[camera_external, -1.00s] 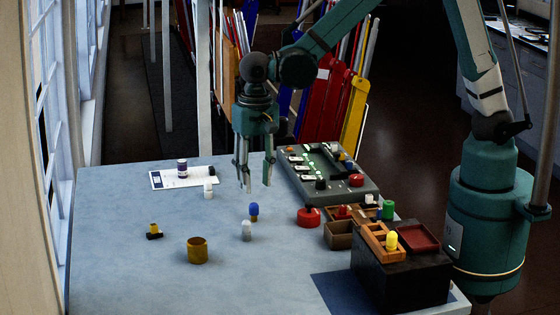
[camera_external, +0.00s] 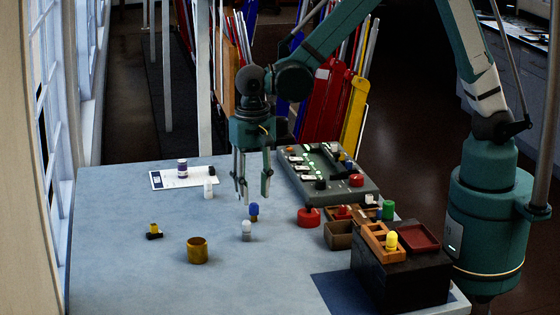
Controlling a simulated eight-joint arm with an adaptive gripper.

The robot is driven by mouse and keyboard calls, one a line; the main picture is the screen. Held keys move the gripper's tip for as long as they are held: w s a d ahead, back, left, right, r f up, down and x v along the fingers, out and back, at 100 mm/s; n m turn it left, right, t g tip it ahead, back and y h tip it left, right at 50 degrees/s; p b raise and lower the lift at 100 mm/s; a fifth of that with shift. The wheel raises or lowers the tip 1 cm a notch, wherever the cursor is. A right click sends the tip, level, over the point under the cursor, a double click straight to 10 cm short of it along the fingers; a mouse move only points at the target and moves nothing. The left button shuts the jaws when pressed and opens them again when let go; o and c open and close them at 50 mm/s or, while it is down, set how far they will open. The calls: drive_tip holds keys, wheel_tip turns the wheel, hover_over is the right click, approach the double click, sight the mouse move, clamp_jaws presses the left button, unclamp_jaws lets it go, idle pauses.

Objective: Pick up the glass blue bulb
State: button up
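No part of the bulb looks hidden.
A white bulb (camera_external: 247,231) stands close in front of the blue one. A brass cup (camera_external: 197,250) is at the front left, and a red round button (camera_external: 308,217) is to the right. A control panel (camera_external: 365,188) and wooden boxes (camera_external: 339,235) fill the right side.

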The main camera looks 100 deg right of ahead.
sight(254, 204)
drive_tip(key=shift+f, duration=0.15)
drive_tip(key=shift+d+f, duration=0.1)
drive_tip(key=shift+f, duration=2.45)
drive_tip(key=shift+c, duration=0.7)
drive_tip(key=c, duration=0.8)
